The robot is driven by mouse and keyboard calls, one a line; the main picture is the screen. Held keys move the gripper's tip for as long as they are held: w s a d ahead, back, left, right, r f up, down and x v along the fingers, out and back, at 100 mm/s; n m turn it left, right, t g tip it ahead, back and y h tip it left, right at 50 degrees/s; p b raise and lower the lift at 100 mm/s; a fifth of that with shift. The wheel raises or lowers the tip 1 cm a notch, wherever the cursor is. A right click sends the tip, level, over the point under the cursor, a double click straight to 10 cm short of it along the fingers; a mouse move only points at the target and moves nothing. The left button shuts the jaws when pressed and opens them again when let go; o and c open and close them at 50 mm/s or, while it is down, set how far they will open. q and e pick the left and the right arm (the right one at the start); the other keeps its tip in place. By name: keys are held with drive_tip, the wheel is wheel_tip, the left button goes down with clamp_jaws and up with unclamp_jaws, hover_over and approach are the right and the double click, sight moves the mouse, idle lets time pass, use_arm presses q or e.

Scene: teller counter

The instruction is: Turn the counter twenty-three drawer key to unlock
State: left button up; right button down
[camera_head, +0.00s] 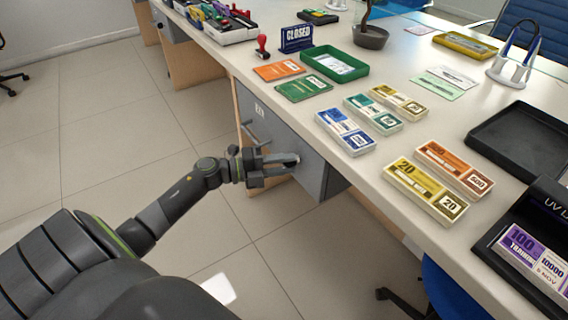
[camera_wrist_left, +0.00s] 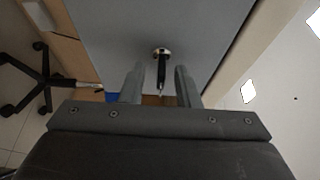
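The grey drawer unit (camera_head: 262,121) stands under the counter, with a small number label on its front and a bar handle (camera_head: 249,132). My left gripper (camera_head: 284,160) is at this front, to the right of and below the handle. In the left wrist view the drawer front (camera_wrist_left: 110,32) fills the top. A round brass lock (camera_wrist_left: 161,50) sits in it with a dark key (camera_wrist_left: 161,70) sticking out. The left gripper's two fingers (camera_wrist_left: 160,84) stand on either side of the key, with a visible gap on both sides. The head view hides the key. My right gripper is not in view.
The counter top (camera_head: 300,98) overhangs the drawer and carries several banknote bundles (camera_head: 345,131), a green tray (camera_head: 335,64) and a black tray (camera_head: 522,140). A blue chair (camera_head: 445,290) stands below at the lower right.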

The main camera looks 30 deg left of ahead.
use_arm(q)
drive_tip(key=v, duration=1.7)
drive_tip(key=shift+a+p, duration=0.2)
drive_tip(key=shift+p, duration=0.25)
drive_tip(key=shift+s+d+r, duration=0.1)
